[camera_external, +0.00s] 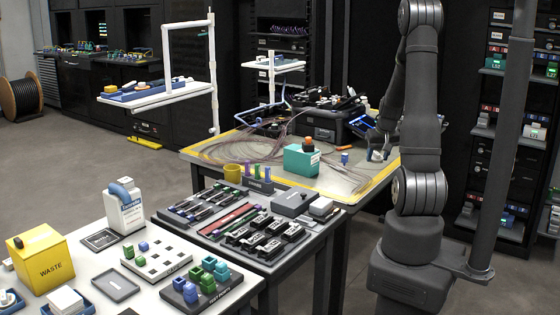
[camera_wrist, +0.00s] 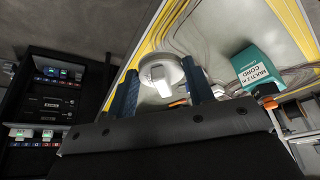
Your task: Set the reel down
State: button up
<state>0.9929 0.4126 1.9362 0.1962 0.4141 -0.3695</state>
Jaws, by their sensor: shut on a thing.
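A white round reel (camera_wrist: 160,72) sits between the blue fingers of my gripper (camera_wrist: 159,66) in the wrist view, with a paler block on its near side. My gripper is shut on the reel. In the external view, my gripper (camera_external: 376,140) is low over the right end of the yellow-edged table (camera_external: 345,185), partly hidden by my arm. The reel shows there as a small pale shape (camera_external: 378,156). I cannot tell whether its underside touches the tabletop.
A teal cord box (camera_external: 301,161), which also shows in the wrist view (camera_wrist: 257,68), stands left of the gripper. A small blue item (camera_external: 345,157) is between them. Loose cables (camera_external: 250,147) spread across the table. A black case (camera_external: 325,122) lies behind. Bare tabletop shows in front.

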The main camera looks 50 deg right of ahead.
send_over(343, 186)
jog(key=s, duration=0.1)
jog(key=f, duration=0.4)
jog(key=a+f, duration=0.1)
jog(key=f, duration=0.1)
jog(key=shift+f, duration=0.4)
jog(key=shift+d+f, duration=0.1)
jog(key=shift+f, duration=1.9)
jog(key=shift+f, duration=0.15)
jog(key=o, duration=1)
jog(key=v, duration=1.2)
